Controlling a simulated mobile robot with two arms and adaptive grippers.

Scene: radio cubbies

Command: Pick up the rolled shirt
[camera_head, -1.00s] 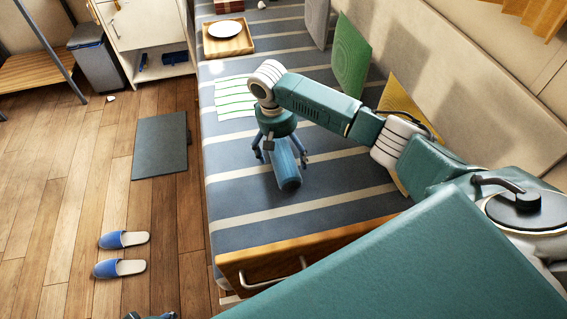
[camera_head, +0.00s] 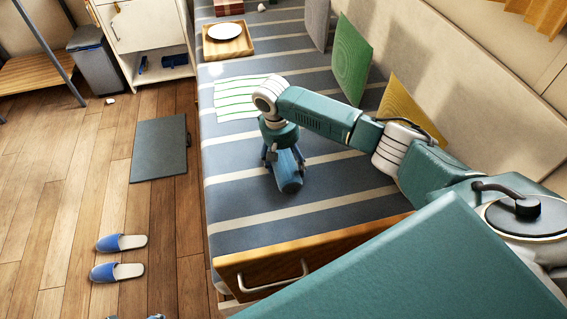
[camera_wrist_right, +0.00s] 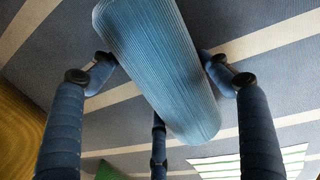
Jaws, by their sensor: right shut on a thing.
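The rolled shirt (camera_head: 289,181) is a ribbed blue roll on the striped grey-blue cover, near its front end. My right gripper (camera_head: 283,160) comes down over the roll from above and is shut on it. In the right wrist view the roll (camera_wrist_right: 165,70) lies slantwise between the dark fingers, two at the sides and one behind. The gripper hides the roll's far part in the head view. I cannot tell whether the roll still touches the cover. Only small dark parts, perhaps of my left gripper, show at the head view's bottom edge.
Green-striped cloth (camera_head: 245,98) lies flat beyond the gripper. A wooden tray (camera_head: 245,47) with a white plate is farther back. Green (camera_head: 352,62) and yellow (camera_head: 409,105) panels lean along the right wall. A wooden drawer front (camera_head: 250,267) is nearer. Blue slippers (camera_head: 120,243) lie on the floor.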

